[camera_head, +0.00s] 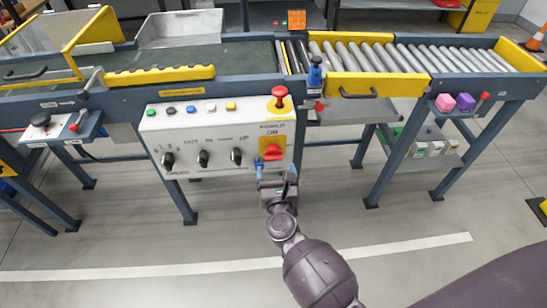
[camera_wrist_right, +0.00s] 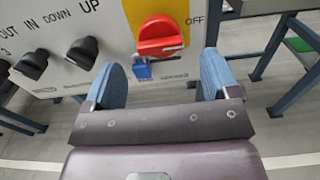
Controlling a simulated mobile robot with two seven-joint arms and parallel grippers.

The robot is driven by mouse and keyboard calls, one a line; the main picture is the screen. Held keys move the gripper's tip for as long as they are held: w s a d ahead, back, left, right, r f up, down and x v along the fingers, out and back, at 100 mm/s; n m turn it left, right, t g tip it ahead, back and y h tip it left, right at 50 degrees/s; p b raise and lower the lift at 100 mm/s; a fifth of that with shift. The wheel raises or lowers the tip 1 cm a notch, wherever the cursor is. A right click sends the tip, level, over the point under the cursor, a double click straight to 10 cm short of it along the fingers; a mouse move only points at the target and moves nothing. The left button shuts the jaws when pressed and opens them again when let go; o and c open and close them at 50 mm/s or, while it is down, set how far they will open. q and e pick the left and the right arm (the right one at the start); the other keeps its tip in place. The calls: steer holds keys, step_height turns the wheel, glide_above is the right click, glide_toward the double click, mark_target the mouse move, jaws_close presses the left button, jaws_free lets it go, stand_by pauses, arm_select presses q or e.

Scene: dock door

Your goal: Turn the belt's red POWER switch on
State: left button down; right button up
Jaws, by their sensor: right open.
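The red POWER switch (camera_head: 272,153) is a rotary handle on a yellow plate at the lower right of the white control panel (camera_head: 215,135). In the right wrist view the red switch (camera_wrist_right: 160,35) has its handle lying roughly level, with OFF printed to its right. A small blue padlock-like piece (camera_wrist_right: 142,70) hangs just below the handle. My right gripper (camera_head: 276,176) is just below the switch, apart from it. Its blue fingertips (camera_wrist_right: 163,80) are spread wide with nothing between them. My left gripper is not in view.
A red mushroom button (camera_head: 279,96) sits above the switch. Black knobs (camera_head: 203,158) line the panel to the left. The blue conveyor frame (camera_head: 395,150) and its legs stand to the right. The floor in front is clear.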

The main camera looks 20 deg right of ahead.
mark_target(274, 160)
steer(key=shift+x, duration=2.6)
steer(key=c, duration=0.9)
